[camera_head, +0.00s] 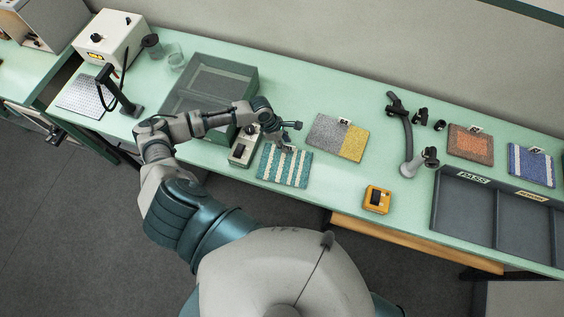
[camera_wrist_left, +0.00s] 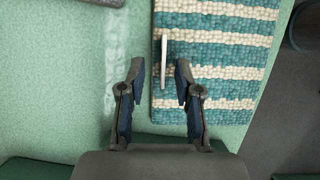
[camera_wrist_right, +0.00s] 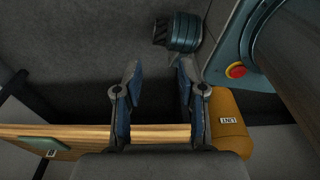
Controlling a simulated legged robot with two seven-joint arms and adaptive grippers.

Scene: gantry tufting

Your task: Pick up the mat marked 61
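A teal mat with cream stripes (camera_head: 284,169) lies on the green bench; it also shows in the left wrist view (camera_wrist_left: 222,60). My left gripper (camera_head: 291,133) is over its far edge, open. In the left wrist view the open fingers (camera_wrist_left: 160,72) straddle a thin white tag (camera_wrist_left: 164,58) standing near the mat's edge, with a gap on both sides. The tag is edge-on, so its number is hidden. Other tagged mats are grey and yellow (camera_head: 336,139), orange and grey (camera_head: 470,146) and blue and white (camera_head: 531,168); their numbers are too small to read. My right gripper (camera_wrist_right: 158,75) is open and empty.
A grey bin (camera_head: 205,88) and a small control box (camera_head: 244,147) stand left of the striped mat. A yellow device (camera_head: 377,199) sits near the front edge. A divided tray labelled PASS (camera_head: 466,211) is at right. An orange LINT container (camera_wrist_right: 229,120) is near my right gripper.

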